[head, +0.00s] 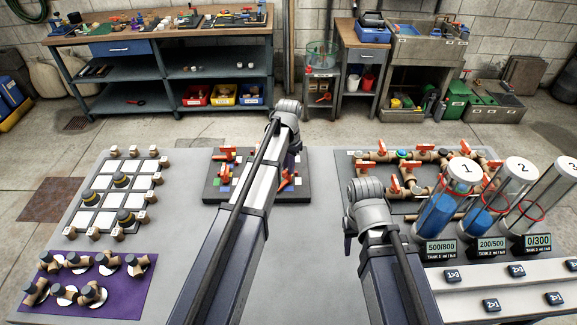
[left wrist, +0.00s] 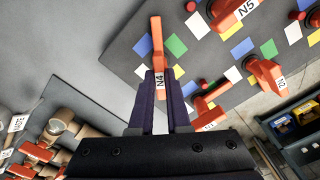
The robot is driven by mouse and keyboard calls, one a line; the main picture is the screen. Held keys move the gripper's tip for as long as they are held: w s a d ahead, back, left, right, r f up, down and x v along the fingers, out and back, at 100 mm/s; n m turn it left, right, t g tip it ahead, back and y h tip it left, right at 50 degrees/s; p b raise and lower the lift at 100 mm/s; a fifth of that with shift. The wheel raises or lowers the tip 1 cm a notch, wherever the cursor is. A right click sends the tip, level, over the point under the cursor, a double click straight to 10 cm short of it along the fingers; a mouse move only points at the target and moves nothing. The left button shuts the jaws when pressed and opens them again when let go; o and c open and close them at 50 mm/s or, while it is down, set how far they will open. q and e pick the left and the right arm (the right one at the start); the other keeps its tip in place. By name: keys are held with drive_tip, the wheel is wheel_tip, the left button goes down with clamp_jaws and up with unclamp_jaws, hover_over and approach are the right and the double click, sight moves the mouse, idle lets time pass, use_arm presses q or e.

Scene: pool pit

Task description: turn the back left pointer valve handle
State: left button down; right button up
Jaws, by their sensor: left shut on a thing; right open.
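A dark board (head: 213,192) with coloured squares and orange pointer handles stands mid-table. Its back left handle (head: 228,152) shows in the head view; no gripper shows at it there. My left gripper (left wrist: 160,88) is shut on an orange handle labelled N4 (left wrist: 156,42), which is the front right handle (head: 287,182) in the head view. Handle N5 (left wrist: 228,14) and another labelled handle (left wrist: 264,72) stand apart from the fingers. My right gripper (head: 350,236) is open; its fingers are mostly hidden by my right arm, between the dark board and the tanks.
A pipe board with red valves (head: 400,160) and tall tanks (head: 440,210) stand at right. A grid board (head: 110,200) and a purple mat (head: 120,295) with brass fittings lie at left. Grey table is bare between the mat and the dark board.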

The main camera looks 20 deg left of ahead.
use_arm(q)
drive_tip(key=m, duration=0.5)
drive_tip(key=shift+m, duration=2.4)
drive_tip(key=c, duration=0.9)
unclamp_jaws()
wheel_tip(320, 180, up, 8)
drive_tip(key=p, duration=0.8)
